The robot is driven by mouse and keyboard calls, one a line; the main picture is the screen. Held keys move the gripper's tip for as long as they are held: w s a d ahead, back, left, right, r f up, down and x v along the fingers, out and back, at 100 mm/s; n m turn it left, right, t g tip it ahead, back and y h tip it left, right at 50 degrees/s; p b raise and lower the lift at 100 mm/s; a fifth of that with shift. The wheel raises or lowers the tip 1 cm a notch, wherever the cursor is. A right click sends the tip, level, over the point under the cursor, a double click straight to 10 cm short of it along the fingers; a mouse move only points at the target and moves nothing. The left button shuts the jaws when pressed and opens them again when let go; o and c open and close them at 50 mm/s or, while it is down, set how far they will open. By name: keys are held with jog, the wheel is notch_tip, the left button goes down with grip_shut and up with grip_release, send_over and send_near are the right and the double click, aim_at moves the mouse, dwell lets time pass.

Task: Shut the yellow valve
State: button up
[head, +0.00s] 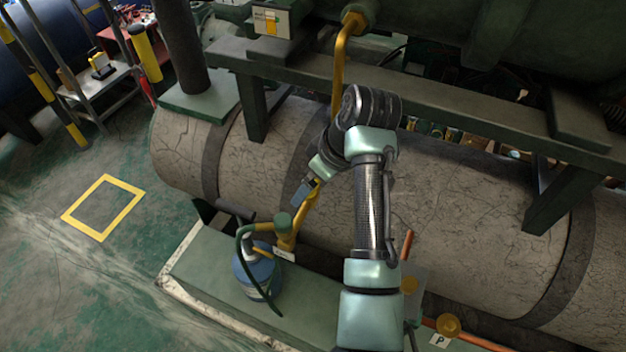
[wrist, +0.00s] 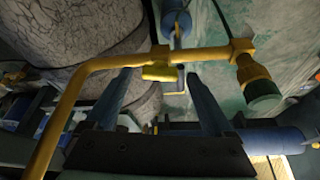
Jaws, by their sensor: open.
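The yellow valve's flat handle (wrist: 160,73) sits on a yellow pipe (wrist: 110,61) in the wrist view, between the tips of my open fingers in the picture. Whether it is truly between them or beyond them I cannot tell. My gripper (wrist: 160,78) is open and holds nothing. In the head view my gripper (head: 304,192) is by the yellow pipework (head: 288,240) in front of the large tank; the handle is not clear there.
A blue refrigerant bottle (head: 252,270) with a green hose (head: 241,240) stands on the green plinth (head: 215,270). A yellow-green fitting (wrist: 258,82) is right of the handle. The cracked grey tank (head: 440,210) is close behind my arm. A yellow floor square (head: 122,183) lies left on clear floor.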

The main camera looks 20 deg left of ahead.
jog(key=shift+c, duration=0.3)
jog(key=c, duration=1.3)
jog(key=shift+r+p, duration=0.1)
jog(key=shift+p, duration=0.25)
jog(key=m+t+p, duration=0.1)
jog(key=m+p, duration=0.2)
jog(key=shift+s+r, duration=0.1)
jog(key=shift+r, duration=0.05)
jog(key=m+t+h+p, duration=0.1)
jog(key=m+p, duration=0.3)
jog(key=shift+s+a, duration=0.1)
jog(key=shift+a, duration=0.05)
jog(key=m+p, duration=0.1)
jog(key=m, duration=0.1)
jog(key=m+t+h+p, duration=0.1)
jog(key=m, duration=0.1)
jog(key=shift+a+h+p, duration=0.1)
jog(key=shift+h+p, duration=0.2)
jog(key=shift+p, duration=0.05)
jog(key=shift+a+m+h+p, duration=0.1)
jog(key=shift+m+h+p, duration=0.7)
jog(key=shift+m, duration=1.4)
jog(key=shift+f, duration=0.2)
